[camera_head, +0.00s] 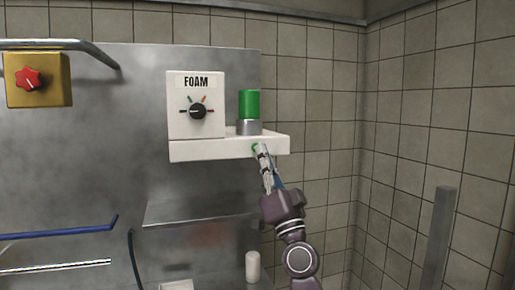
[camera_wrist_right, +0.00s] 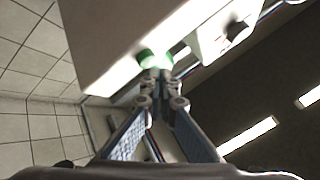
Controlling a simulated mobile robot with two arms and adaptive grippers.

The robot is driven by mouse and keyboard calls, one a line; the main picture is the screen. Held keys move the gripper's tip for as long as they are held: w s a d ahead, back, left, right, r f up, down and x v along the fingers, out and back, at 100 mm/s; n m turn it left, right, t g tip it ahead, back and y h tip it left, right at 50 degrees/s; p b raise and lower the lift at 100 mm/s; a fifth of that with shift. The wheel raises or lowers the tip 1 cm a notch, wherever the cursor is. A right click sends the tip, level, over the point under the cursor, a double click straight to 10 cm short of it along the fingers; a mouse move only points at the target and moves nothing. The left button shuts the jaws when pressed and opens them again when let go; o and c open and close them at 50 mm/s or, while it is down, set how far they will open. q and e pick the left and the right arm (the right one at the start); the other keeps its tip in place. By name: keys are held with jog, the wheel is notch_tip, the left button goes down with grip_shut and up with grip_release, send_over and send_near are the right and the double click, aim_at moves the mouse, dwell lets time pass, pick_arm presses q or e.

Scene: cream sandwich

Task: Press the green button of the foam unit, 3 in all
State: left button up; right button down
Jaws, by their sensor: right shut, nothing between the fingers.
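The foam unit (camera_head: 180,113) is a white box on the steel wall panel, with a FOAM label, a black dial (camera_head: 198,111) and a white ledge (camera_head: 210,149) below. In the right wrist view, the shut fingertips (camera_wrist_right: 162,77) are close beside a green part (camera_wrist_right: 147,58) on the white housing. My left gripper is not in view.
A green cylinder (camera_head: 249,104) on a grey base (camera_head: 249,128) stands on the ledge above my gripper. A yellow box with a red knob (camera_head: 28,79) is at the far left. A steel shelf (camera_head: 195,212) lies below.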

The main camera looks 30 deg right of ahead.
jog(key=s+p, duration=0.1)
jog(key=s, duration=0.1)
jog(key=s+a+p, duration=0.1)
jog(key=s, duration=0.1)
jog(key=shift+s+a+p, duration=0.1)
jog(key=shift+s+p, duration=0.2)
jog(key=shift+s, duration=0.1)
jog(key=shift+a+y, duration=0.1)
jog(key=shift+y, duration=0.2)
dwell(1.6)
